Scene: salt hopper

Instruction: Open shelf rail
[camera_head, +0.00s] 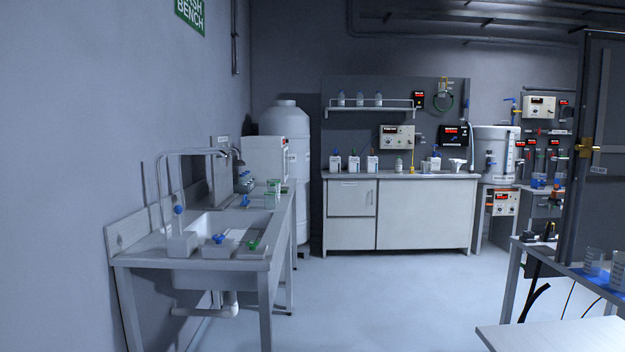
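A small white wall shelf (368,110) hangs on the dark back panel, above the far bench. A thin rail (392,101) runs along the shelf. Several small bottles with dark caps (360,99) stand on the shelf in the rail's span. The rail looks in place across the shelf; its latch or hinge is too small to make out. Neither of my grippers is in view, and both are far from the shelf as far as this view shows.
A far bench (425,176) with white bottles stands below the shelf. A sink bench (192,250) lines the left wall. A dark door-like panel (595,130) and a table with beakers (515,265) stand at right. The middle floor (370,300) is clear.

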